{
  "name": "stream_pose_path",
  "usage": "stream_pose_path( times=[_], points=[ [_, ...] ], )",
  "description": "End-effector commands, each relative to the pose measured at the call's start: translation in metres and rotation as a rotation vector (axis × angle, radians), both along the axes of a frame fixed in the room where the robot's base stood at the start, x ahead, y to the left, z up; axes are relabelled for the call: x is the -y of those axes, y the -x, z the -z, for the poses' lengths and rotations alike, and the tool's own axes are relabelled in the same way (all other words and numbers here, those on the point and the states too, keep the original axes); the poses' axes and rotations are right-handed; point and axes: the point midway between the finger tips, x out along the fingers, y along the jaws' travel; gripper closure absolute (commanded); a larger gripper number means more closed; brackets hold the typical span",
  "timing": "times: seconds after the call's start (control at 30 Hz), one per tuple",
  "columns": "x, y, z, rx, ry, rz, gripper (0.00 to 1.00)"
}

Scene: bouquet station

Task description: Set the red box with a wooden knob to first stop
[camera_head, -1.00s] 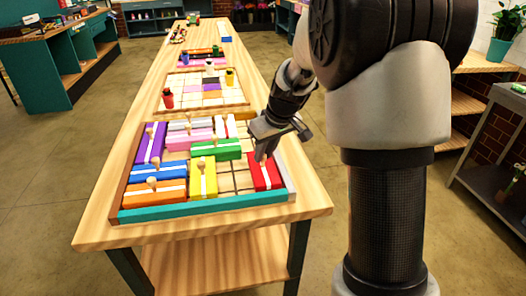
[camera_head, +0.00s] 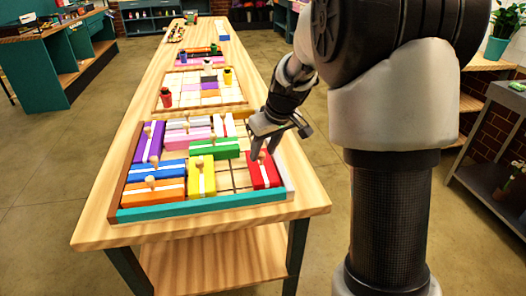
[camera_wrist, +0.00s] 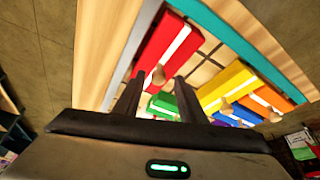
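The red box (camera_head: 264,177) with a white stripe and a wooden knob (camera_head: 262,156) sits at the right side of the board tray (camera_head: 210,201). The red box also shows in the wrist view (camera_wrist: 166,43), with its knob (camera_wrist: 158,75) seen between the fingers. My gripper (camera_head: 262,147) is over the knob end of the red box. In the wrist view my gripper (camera_wrist: 158,96) has its two fingers apart, with nothing held. I cannot tell whether the fingers reach down around the knob.
A yellow box (camera_head: 201,181), an orange box (camera_head: 158,193), a blue box (camera_head: 160,170), a green box (camera_head: 216,147) and a purple box (camera_head: 149,142) share the tray. Empty grid cells (camera_head: 232,178) lie left of the red box. A second board (camera_head: 203,104) stands behind.

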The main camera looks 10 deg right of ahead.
Motion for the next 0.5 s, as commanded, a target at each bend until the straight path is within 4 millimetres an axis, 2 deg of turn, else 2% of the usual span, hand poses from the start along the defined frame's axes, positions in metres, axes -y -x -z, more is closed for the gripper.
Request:
stream_pose_path(
  times=[0.5],
  points=[
    [0.018,0.041,-0.113,0.003,0.001,0.001,0.63]
  ],
)
